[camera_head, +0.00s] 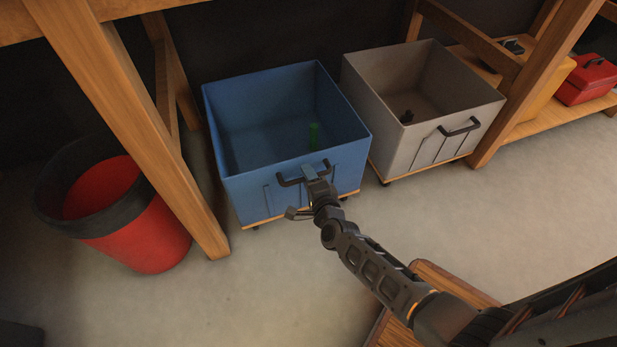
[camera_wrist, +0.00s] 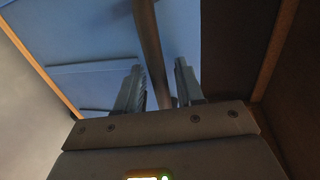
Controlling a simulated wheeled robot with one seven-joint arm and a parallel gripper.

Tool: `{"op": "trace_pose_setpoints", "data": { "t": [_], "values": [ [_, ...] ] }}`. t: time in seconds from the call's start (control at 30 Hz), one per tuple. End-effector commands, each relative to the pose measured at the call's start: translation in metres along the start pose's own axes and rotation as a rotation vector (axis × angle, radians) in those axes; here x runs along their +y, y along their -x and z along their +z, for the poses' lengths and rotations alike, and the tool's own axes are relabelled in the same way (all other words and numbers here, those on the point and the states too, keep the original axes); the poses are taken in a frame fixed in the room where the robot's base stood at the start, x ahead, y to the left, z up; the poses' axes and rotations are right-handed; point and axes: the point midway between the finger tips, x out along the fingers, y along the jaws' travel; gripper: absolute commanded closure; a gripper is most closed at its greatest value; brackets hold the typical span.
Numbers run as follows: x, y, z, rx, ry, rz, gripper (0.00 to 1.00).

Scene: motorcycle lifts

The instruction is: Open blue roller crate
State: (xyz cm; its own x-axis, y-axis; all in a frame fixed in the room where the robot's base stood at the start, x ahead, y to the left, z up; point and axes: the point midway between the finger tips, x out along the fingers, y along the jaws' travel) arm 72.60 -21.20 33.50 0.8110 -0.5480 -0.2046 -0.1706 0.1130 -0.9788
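The blue roller crate (camera_head: 265,185) is an open-topped box on a wooden base with small casters, left of a grey crate in the head view. Its front wall has a dark bar handle (camera_head: 289,182), and a green item (camera_head: 313,136) stands inside. In the wrist view the handle (camera_wrist: 150,40) passes between my two fingers (camera_wrist: 158,78). The fingers are apart, with narrow gaps beside the bar, so I see no firm grip. Part of the handle is hidden by my gripper in the head view.
The grey crate (camera_head: 430,148) with a dark handle stands close at the right. A wooden table leg (camera_head: 150,140) and a red bin (camera_head: 150,235) with a dark rim are at the left. A red toolbox (camera_head: 588,78) sits on a shelf.

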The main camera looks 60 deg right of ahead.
Motion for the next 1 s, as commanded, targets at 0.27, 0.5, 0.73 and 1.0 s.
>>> {"op": "trace_pose_setpoints", "data": {
  "t": [0.27,0.5,0.73,1.0],
  "values": [
    [0.0000,0.0002,0.0002,0.000,0.000,0.000,0.90],
    [0.0002,0.0004,0.0002,0.000,0.000,0.000,1.00],
    [0.0003,0.0004,0.0003,-0.001,0.000,0.000,1.00],
    [0.0011,0.0032,0.0005,-0.001,0.000,0.001,1.00]
  ]
}}
